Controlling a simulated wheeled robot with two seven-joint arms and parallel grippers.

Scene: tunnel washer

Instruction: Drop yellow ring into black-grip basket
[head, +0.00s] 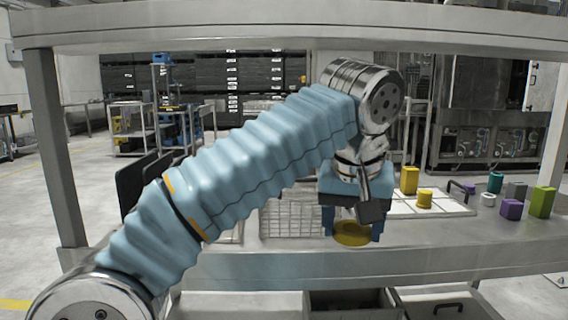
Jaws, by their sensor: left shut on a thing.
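My left gripper (353,228) points down over the shelf's front part, with a blue finger on each side. It is shut on the yellow ring (352,236), which shows as a flat yellow disc low between the fingers. A wire basket (290,219) stands on the shelf just left of the gripper. Part of it is hidden behind my arm, and I cannot make out a black grip on it. The ring is to the right of this basket in the picture, not visibly in it. My right gripper is not in view.
A white divided tray (432,208) with a dark handle stands right of the gripper, holding a yellow block (409,180) and a yellow cylinder (425,198). Purple, teal, grey, white and green pieces stand farther right. A metal shelf beam (280,27) crosses above.

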